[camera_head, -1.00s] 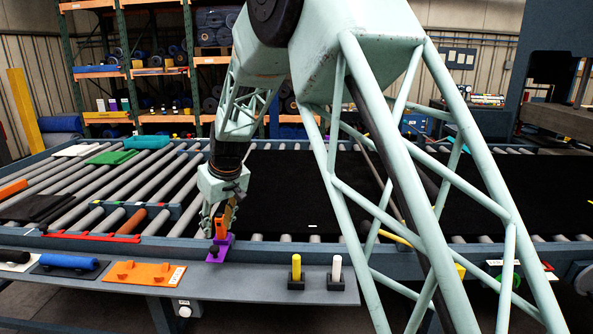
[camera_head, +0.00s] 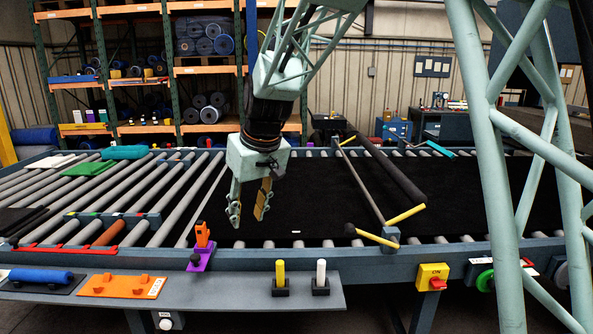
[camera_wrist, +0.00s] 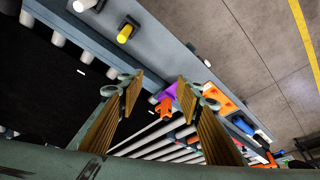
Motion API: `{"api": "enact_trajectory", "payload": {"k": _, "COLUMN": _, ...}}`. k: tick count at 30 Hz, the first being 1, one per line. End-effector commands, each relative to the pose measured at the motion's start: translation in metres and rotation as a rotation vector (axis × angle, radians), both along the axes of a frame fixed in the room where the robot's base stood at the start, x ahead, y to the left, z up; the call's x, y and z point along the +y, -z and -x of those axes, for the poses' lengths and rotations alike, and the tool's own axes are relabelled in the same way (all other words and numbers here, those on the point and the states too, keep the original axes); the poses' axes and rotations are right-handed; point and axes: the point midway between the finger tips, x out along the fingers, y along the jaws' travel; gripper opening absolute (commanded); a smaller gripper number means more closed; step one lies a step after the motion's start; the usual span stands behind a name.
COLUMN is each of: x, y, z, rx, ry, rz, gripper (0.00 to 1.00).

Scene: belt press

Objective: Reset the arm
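My gripper (camera_head: 249,203) hangs above the roller table, over the left end of the black belt (camera_head: 320,205). Its two fingers are apart with nothing between them. In the wrist view my gripper (camera_wrist: 155,92) also shows open, with its tan finger pads apart. An orange tool (camera_head: 202,234) stands in a purple holder (camera_head: 200,260) on the table's front edge, to the left of and below my gripper. In the wrist view the orange tool (camera_wrist: 165,108) and purple holder (camera_wrist: 170,92) appear beyond the fingertips, apart from them.
A front shelf (camera_head: 235,292) carries a yellow peg (camera_head: 280,272), a white peg (camera_head: 321,272), an orange plate (camera_head: 122,286) and a blue roll (camera_head: 40,275). Bars with yellow handles (camera_head: 405,215) stand to the right. A red button on a yellow box (camera_head: 432,277) is on the front rail.

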Motion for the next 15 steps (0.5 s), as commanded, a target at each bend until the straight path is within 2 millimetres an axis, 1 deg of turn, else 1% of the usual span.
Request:
{"api": "enact_trajectory", "payload": {"k": 1, "x": -0.011, "y": -0.004, "z": 0.006, "rx": -0.001, "ry": 0.012, "rz": 0.0, "gripper": 0.33}}
{"api": "enact_trajectory", "payload": {"k": 3, "x": -0.023, "y": -0.01, "z": 0.014, "rx": 0.001, "ry": 0.026, "rz": 0.0, "gripper": 0.33}}
{"api": "enact_trajectory", "payload": {"k": 11, "x": -0.069, "y": -0.029, "z": 0.047, "rx": 0.004, "ry": 0.08, "rz": 0.002, "gripper": 0.33}}
{"api": "enact_trajectory", "payload": {"k": 15, "x": -0.093, "y": -0.037, "z": 0.067, "rx": 0.006, "ry": 0.111, "rz": 0.002, "gripper": 0.33}}
